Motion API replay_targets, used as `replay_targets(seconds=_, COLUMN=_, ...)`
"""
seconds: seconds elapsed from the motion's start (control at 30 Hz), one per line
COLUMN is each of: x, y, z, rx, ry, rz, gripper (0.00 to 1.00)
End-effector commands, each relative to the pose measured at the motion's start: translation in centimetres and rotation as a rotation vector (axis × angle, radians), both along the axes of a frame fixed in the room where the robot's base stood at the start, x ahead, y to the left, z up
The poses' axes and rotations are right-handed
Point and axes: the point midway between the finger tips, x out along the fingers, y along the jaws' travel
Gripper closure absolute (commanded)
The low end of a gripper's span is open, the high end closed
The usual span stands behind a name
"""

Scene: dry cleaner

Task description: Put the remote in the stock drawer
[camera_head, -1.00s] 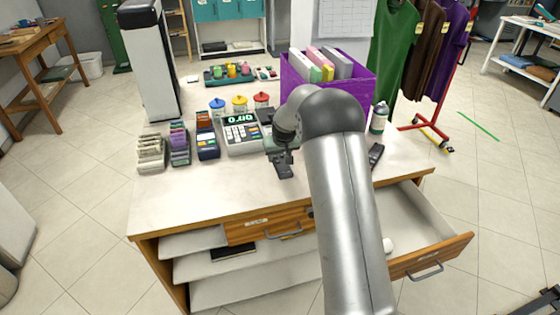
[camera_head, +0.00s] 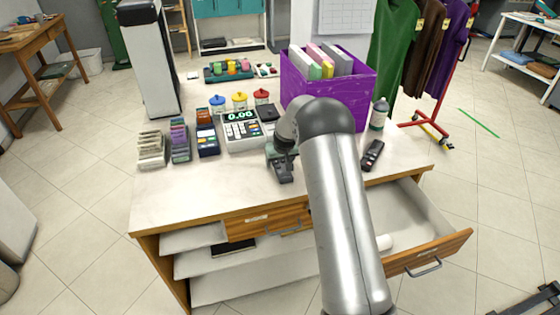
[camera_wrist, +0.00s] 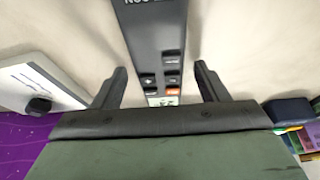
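A dark handset with an orange button and a few small keys (camera_wrist: 158,45) lies between the fingers of my gripper (camera_wrist: 160,75) in the wrist view. Gaps show on both sides, so my gripper is open. In the head view my gripper (camera_head: 283,172) points down over the front middle of the counter; the handset under it cannot be told apart from the dark fingers. Another dark, remote-like thing (camera_head: 373,154) lies on the counter to the right of my arm. A drawer at the right (camera_head: 430,255) is pulled open. A labelled drawer (camera_head: 262,222) is at the front left; its label is unreadable.
A purple box of folders (camera_head: 360,95) and a bottle (camera_head: 379,115) stand behind my gripper. The register (camera_head: 243,131) and card terminal (camera_head: 207,142) are to its left. A white object (camera_head: 384,242) lies in the open drawer. The counter's front left is clear.

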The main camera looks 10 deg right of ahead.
Motion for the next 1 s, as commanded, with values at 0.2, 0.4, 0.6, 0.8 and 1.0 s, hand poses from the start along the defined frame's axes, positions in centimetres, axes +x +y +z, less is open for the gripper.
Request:
replay_targets(seconds=0.2, x=0.0, y=0.0, z=0.0, rx=0.0, ry=0.0, rz=0.0, gripper=0.33)
replay_targets(seconds=0.4, x=-0.2, y=0.0, z=1.1, rx=0.0, ry=-0.003, rz=0.0, gripper=0.33)
replay_targets(seconds=0.6, x=-1.7, y=-0.1, z=4.8, rx=-0.001, ry=-0.004, rz=0.0, gripper=0.33)
replay_targets(seconds=0.8, x=-3.4, y=-0.2, z=8.6, rx=0.0, ry=-0.004, rz=-0.001, gripper=0.33)
replay_targets(seconds=1.0, x=-4.4, y=-0.2, z=10.9, rx=0.0, ry=-0.001, rz=-0.001, gripper=0.33)
